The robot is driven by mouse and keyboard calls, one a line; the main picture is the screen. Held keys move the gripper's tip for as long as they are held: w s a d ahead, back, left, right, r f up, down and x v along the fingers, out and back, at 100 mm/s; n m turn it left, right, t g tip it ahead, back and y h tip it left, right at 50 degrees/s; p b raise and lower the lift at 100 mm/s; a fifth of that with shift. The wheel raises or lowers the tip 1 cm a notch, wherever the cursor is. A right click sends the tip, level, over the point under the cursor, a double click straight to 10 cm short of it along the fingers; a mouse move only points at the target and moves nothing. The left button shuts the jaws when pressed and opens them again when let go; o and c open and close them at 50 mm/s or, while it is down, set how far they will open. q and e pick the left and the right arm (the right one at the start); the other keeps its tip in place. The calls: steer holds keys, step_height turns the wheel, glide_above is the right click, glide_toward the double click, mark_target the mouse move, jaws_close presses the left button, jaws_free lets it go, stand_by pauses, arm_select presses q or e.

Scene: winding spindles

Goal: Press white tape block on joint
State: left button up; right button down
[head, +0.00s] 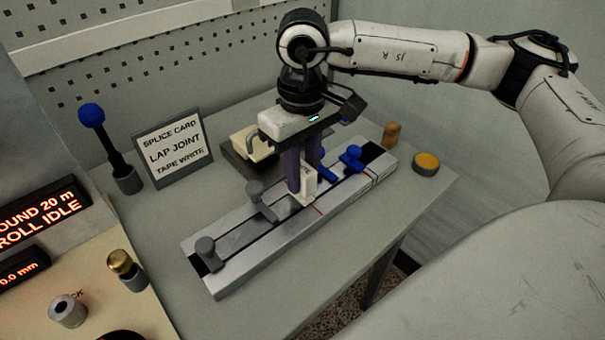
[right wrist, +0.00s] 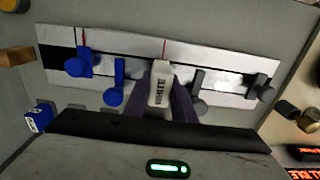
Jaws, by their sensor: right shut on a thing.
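The white tape block (head: 307,184) is held between the dark purple fingers of my right gripper (head: 302,184), which is shut on it. In the right wrist view the block (right wrist: 160,84), marked WHITE, stands between the fingertips (right wrist: 162,98). It is over the middle of the silver splice bar (head: 335,207), near a red line. I cannot tell whether its underside touches the bar. The joint under it is hidden. Grey clamps (head: 262,203) are on one side and blue clamps (head: 351,157) on the other. My left gripper is not in view.
A splice card (head: 173,148) reads LAP JOINT, TAPE WHITE. A tray with a pale block (head: 252,141) stands behind the bar. A blue block (right wrist: 38,118) shows in the wrist view. A wooden peg (head: 391,134) and yellow-topped disc (head: 427,162) stand right. The table front is clear.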

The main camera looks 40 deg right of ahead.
steer(key=shift+r+p, duration=1.4)
steer(key=shift+r, duration=1.35)
